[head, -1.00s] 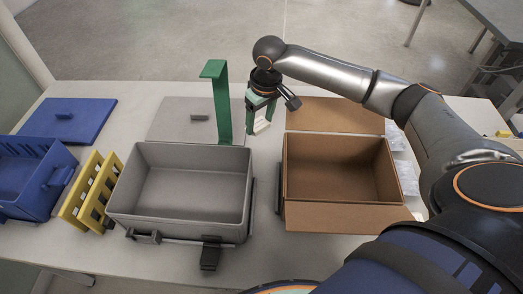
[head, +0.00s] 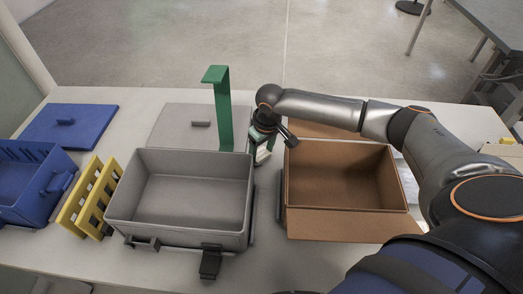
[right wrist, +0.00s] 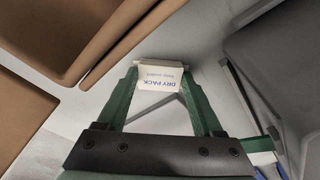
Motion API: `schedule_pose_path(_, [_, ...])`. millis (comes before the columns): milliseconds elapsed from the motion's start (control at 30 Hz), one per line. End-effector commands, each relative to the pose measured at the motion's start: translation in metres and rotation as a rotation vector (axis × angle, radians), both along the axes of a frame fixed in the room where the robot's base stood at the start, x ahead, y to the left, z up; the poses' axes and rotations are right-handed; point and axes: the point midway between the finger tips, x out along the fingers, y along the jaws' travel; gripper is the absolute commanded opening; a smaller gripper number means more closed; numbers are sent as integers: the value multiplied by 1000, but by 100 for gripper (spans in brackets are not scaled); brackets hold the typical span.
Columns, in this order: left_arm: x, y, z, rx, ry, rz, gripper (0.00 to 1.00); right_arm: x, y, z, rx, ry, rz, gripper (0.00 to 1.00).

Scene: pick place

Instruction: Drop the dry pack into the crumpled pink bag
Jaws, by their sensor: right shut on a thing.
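The dry pack (right wrist: 161,84) is a small white packet with blue "DRY PACK" print. My right gripper (right wrist: 160,76) is shut on it, with one green finger on each side. In the head view the white pack (head: 264,153) shows at the right gripper (head: 261,157), in the gap between the grey bin and the cardboard box. I cannot tell whether the pack touches the table. No pink bag shows in these views. My left gripper is not in view.
A grey open bin (head: 180,156) stands left of the gripper and an open cardboard box (head: 345,222) right of it; both look empty. A tall green bracket (head: 222,110) rises behind the bin. A yellow rack (head: 92,195) and blue crate (head: 30,190) stand farther left.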

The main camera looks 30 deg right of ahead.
Motion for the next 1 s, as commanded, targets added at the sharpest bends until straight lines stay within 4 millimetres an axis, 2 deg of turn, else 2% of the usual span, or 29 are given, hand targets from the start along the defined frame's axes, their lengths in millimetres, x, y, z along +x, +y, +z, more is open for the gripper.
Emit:
schedule_pose_path(67, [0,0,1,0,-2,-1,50,0,0,-2,1,1,0,17])
schedule_pose_path(100, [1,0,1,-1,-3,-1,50,0,0,-3,0,0,0,70])
schedule_pose_path(333, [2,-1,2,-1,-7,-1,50,0,0,-2,0,0,0,96])
schedule_pose_path(667, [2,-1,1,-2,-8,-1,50,0,0,1,-1,-2,0,98])
schedule_pose_path(767, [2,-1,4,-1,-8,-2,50,-1,-1,13,0,-3,0,98])
schedule_pose_path(1000, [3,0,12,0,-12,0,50,-8,-1,64,1,-4,0,98])
